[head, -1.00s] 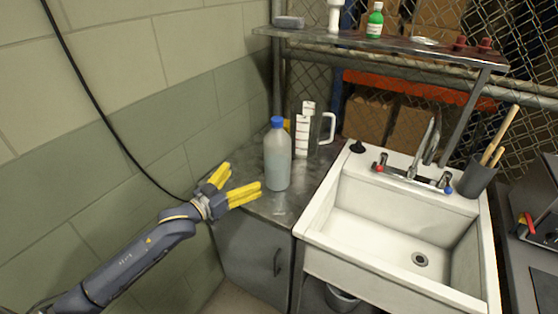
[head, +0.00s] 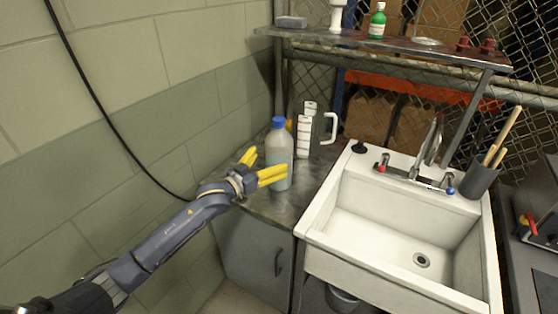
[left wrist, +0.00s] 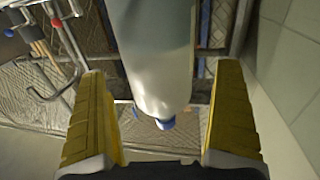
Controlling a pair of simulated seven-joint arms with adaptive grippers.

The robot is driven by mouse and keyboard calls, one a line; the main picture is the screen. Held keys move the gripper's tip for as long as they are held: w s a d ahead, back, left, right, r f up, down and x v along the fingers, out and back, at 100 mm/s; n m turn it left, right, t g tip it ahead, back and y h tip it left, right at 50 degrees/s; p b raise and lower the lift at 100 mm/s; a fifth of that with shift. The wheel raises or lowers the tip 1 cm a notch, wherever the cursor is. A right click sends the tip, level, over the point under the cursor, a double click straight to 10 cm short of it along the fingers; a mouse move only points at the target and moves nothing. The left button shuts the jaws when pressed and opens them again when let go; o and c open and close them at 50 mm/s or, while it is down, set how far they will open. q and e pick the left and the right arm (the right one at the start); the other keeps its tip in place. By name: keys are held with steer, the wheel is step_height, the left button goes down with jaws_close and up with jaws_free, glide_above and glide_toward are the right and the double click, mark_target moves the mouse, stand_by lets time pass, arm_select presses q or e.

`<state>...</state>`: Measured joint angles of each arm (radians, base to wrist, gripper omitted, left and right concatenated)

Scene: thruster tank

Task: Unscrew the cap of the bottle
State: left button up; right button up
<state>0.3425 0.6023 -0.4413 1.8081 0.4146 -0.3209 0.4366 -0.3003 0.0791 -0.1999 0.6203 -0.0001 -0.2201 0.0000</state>
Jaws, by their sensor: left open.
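The bottle (head: 280,150) is translucent grey-white and stands upright on the metal counter left of the sink. Its blue cap (head: 278,122) is on top. My left gripper (head: 260,166) is open, with yellow fingers, at the left side of the bottle's body, below the cap. One finger overlaps the bottle's lower part in the head view. In the left wrist view the bottle (left wrist: 160,60) appears between the two spread fingers of my left gripper (left wrist: 163,125), with the blue cap (left wrist: 165,124) at its lower end. I cannot tell whether a finger touches it. My right gripper is not in view.
A white-scaled measuring jug (head: 304,135) stands just behind the bottle. The white sink (head: 314,222) with its faucet (head: 430,145) is to the right. A shelf (head: 400,45) with a green bottle (head: 377,20) is above. The wall (head: 170,120) is at the left.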

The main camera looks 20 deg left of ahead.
arm_select(q)
steer(key=shift+x, duration=2.55)
steer(key=shift+r, duration=0.15)
steer(key=c, duration=1.4)
steer(key=shift+r, duration=0.1)
steer(key=shift+c, duration=0.5)
steer(key=shift+r, duration=0.1)
